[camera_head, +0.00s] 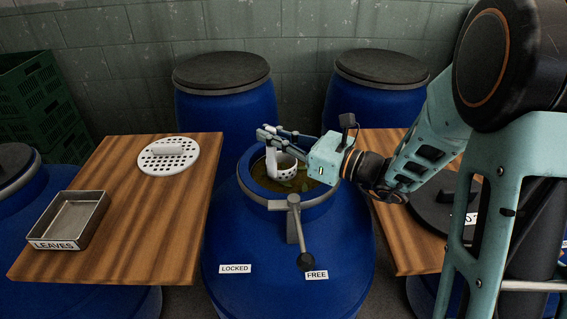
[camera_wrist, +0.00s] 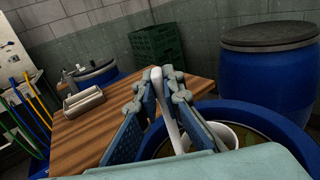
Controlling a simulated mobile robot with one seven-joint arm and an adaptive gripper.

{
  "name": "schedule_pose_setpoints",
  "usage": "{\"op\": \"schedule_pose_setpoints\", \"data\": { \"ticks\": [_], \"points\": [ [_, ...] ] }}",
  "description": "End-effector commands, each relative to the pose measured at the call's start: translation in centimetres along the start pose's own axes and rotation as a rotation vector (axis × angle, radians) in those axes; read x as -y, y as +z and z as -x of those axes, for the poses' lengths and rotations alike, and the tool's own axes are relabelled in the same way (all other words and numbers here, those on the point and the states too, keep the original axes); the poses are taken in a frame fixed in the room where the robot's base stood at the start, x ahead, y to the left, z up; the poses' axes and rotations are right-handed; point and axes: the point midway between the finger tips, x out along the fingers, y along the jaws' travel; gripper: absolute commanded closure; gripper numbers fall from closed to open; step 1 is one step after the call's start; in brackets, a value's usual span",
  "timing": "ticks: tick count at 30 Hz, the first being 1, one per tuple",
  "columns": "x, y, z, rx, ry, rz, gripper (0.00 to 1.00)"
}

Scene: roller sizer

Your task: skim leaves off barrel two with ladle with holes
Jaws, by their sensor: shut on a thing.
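The open blue barrel (camera_head: 290,245) stands in the middle, with brown liquid and some greenish leaves (camera_head: 301,182) inside its rim. My gripper (camera_head: 268,136) is above the barrel mouth, shut on the white handle of the ladle. The ladle's white cup with holes (camera_head: 283,166) hangs inside the barrel mouth, at or near the liquid; its depth is hard to tell. In the wrist view the ladle handle (camera_wrist: 163,108) stands between my fingers, and the cup (camera_wrist: 226,136) shows at lower right. The metal tray marked LEAVES (camera_head: 72,222) is on the left board; its inside looks empty.
A white perforated disc (camera_head: 168,156) lies on the left wooden board (camera_head: 140,240). A lever (camera_head: 296,225) on the barrel front points toward the FREE label. A dark lid (camera_head: 440,205) lies on the right board. Closed barrels stand behind; green crates (camera_head: 42,105) are at far left.

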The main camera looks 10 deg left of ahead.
Motion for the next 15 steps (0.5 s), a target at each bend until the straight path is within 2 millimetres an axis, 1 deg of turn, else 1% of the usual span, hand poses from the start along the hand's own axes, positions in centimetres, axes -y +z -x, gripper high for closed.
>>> {"op": "schedule_pose_setpoints", "data": {
  "ticks": [8,15],
  "points": [
    [0.0,0.0,0.2,0.0,0.0,0.0,1.0],
    [0.1,0.0,1.3,-0.001,-0.001,0.0,1.0]
  ]
}}
